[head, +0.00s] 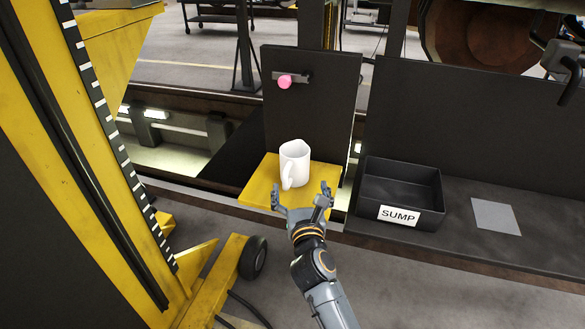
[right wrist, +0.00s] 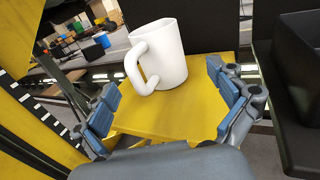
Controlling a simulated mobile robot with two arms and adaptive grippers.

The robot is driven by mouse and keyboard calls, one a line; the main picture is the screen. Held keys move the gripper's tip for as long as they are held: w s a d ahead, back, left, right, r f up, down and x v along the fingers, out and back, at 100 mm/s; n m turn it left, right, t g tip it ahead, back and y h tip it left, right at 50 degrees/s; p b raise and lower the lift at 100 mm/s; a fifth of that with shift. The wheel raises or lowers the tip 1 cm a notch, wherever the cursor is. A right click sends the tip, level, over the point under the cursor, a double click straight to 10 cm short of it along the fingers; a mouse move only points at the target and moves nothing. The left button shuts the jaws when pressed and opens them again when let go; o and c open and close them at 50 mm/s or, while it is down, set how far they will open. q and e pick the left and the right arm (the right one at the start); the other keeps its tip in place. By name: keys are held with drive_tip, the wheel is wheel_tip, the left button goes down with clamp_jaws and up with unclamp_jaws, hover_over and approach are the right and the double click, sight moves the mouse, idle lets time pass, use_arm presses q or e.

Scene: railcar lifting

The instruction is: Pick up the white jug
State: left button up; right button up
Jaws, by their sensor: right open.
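The white jug (head: 295,162) stands upright on a small yellow platform (head: 258,192), with its handle on the near left side. In the right wrist view the jug (right wrist: 166,55) is beyond the fingers, with its handle toward the left. My right gripper (head: 301,193) is open and empty, just on the near side of the jug, and its fingers are apart from it. Its two blue-padded fingers (right wrist: 168,105) are spread wide in the right wrist view. My left gripper is not clearly seen.
A black tray labelled SUMP (head: 400,190) stands right of the platform, with a grey square plate (head: 496,216) beyond it. A dark upright panel (head: 312,110) with a pink knob (head: 285,82) rises behind the jug. A yellow lifting column (head: 85,130) with a wheeled base fills the left.

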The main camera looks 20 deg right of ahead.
sight(296, 170)
drive_tip(key=x, duration=0.9)
drive_tip(key=shift+a+f+p, duration=0.2)
drive_tip(key=shift+p, duration=0.15)
drive_tip(key=shift+s, duration=0.1)
drive_tip(key=shift+c, duration=0.2)
drive_tip(key=shift+r, duration=0.1)
drive_tip(key=c, duration=1.4)
